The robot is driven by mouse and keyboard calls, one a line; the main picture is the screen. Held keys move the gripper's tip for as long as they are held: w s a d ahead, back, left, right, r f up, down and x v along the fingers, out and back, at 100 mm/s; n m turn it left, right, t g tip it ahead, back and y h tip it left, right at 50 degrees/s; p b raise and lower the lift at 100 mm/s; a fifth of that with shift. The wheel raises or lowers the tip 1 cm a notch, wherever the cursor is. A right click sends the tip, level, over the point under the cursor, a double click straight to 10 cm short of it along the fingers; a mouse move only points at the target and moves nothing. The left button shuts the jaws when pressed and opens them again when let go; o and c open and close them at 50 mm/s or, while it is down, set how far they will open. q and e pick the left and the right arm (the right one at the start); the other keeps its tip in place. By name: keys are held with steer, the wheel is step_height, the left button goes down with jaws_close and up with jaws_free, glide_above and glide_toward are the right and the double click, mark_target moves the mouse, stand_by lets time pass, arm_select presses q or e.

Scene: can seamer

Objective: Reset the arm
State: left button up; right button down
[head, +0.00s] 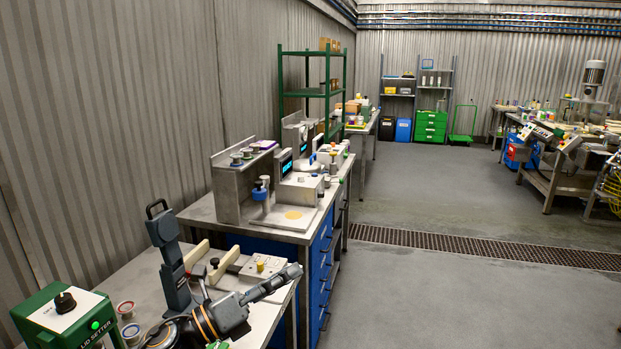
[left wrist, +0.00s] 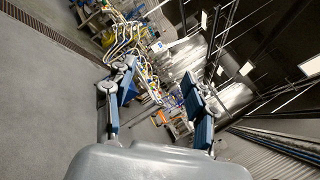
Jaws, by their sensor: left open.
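My left gripper (head: 280,281) is low in the head view, above the near bench, with its fingers reaching to the right. In the left wrist view its two blue-padded fingers (left wrist: 160,97) are spread wide apart with nothing between them. It is open and empty. My arm and gripper body hide part of the bench top. My right gripper is in neither view.
A green lid setter box (head: 68,318) and a dark grey upright with a loop handle (head: 172,265) stand close to my left arm. A workbench with machines (head: 290,235) stands beyond. The floor (head: 440,285) at right is clear.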

arm_select(q)
steer(key=s+a+f+n+t+y, duration=0.1)
steer(key=s+a+f+n+y, duration=0.1)
steer(key=a+f+n+y, duration=0.5)
steer(key=s+f+n+t+y, duration=0.1)
steer(key=s+f+n+y, duration=0.2)
steer(key=n, duration=0.8)
steer(key=s+a+f+n+t+y, duration=0.1)
steer(key=a+f+n+y, duration=0.3)
steer(key=f+n+y, duration=0.4)
steer(key=s+a+f+n+g, duration=0.2)
steer(key=s+f+n+g, duration=0.2)
steer(key=s, duration=0.5)
steer(key=s+a+f+n+g, duration=0.1)
steer(key=s+f+n+g, duration=0.2)
steer(key=s+f, duration=0.35)
steer(key=s+a+f+n+g, duration=0.2)
steer(key=s+n+g, duration=0.2)
steer(key=s, duration=0.7)
step_height(320, 180, down, 28)
steer(key=s+r+g, duration=0.1)
steer(key=s+a+f+g, duration=0.1)
steer(key=s+a+f, duration=0.1)
steer(key=s+f, duration=1.4)
steer(key=shift+s+a+h, duration=0.3)
steer(key=shift+s+a, duration=0.05)
steer(key=shift+s, duration=0.05)
